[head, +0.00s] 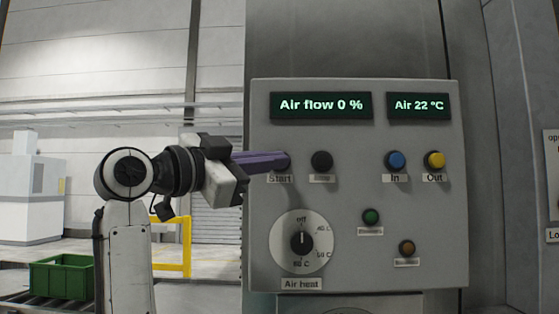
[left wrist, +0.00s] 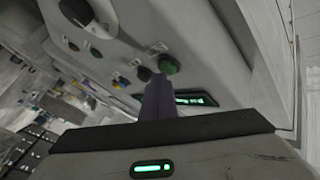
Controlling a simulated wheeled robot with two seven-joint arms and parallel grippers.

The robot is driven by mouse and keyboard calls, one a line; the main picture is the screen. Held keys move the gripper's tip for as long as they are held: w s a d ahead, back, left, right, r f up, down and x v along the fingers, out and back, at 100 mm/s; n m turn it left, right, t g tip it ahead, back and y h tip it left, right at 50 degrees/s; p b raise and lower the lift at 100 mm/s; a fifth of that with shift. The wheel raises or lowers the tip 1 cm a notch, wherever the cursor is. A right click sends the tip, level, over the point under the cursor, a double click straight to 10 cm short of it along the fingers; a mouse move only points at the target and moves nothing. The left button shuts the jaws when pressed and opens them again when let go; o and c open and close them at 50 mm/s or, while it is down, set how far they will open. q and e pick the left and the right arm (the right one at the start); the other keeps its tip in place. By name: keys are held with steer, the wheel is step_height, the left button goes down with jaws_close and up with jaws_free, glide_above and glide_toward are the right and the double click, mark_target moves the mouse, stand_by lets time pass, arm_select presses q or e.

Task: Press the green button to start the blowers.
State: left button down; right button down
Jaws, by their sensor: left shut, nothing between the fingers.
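The grey control panel (head: 430,265) faces me, with a label reading Start (head: 280,179). My left gripper (head: 284,160) comes in from the left, its purple fingers shut and empty. The fingertips are over the spot above the Start label and hide the button there in the head view. In the left wrist view a green button (left wrist: 168,64) shows just beyond the fingertips (left wrist: 156,84), beside a black button (left wrist: 144,74). I cannot tell whether the fingertips touch the green button. The airflow display (head: 321,105) reads "Air flow 0 %". My right gripper is not in view.
The panel also has a black button (head: 321,161), a blue one (head: 396,161), a yellow one (head: 434,160), a small green one (head: 371,216), a brown one (head: 407,248) and the Air heat knob (head: 302,240). A green crate (head: 62,277) stands at the lower left.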

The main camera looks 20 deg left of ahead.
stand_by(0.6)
arm_select(q)
steer(key=shift+s+d+b, duration=0.2)
steer(key=shift+s+b, duration=0.15)
steer(key=shift+s, duration=0.4)
steer(key=shift+s, duration=0.1)
steer(key=shift+s+d+b, duration=0.25)
steer(key=shift+s, duration=0.5)
steer(key=shift+s+d+b, duration=0.2)
steer(key=shift+s, duration=0.6)
steer(key=shift+s+d+b, duration=0.25)
steer(key=shift+s, duration=0.5)
